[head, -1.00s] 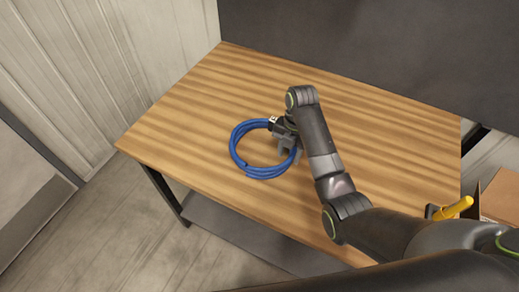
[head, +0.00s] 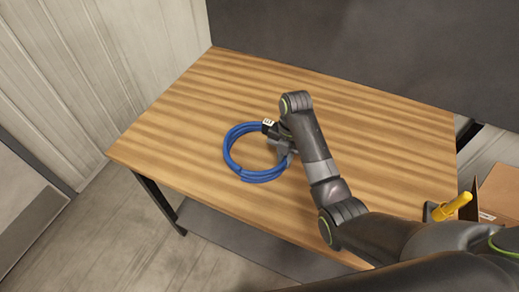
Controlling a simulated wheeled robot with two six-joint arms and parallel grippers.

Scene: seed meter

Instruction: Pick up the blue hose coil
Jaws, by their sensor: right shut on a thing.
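The blue hose coil (head: 233,164) is a ring of several turns, over the left-middle part of the wooden table in the head view. My right gripper (head: 283,154) is at the coil's right side and is shut on it. The fingers and wrist hide that part of the ring. I cannot tell whether the coil touches the table or hangs just above it. My left gripper is out of view.
The wooden table (head: 350,115) is bare around the coil. A dark panel (head: 350,45) rises behind it. A cardboard box (head: 497,195) and a yellow-handled thing (head: 452,207) are at the right. A pale panelled wall (head: 60,70) is at the left.

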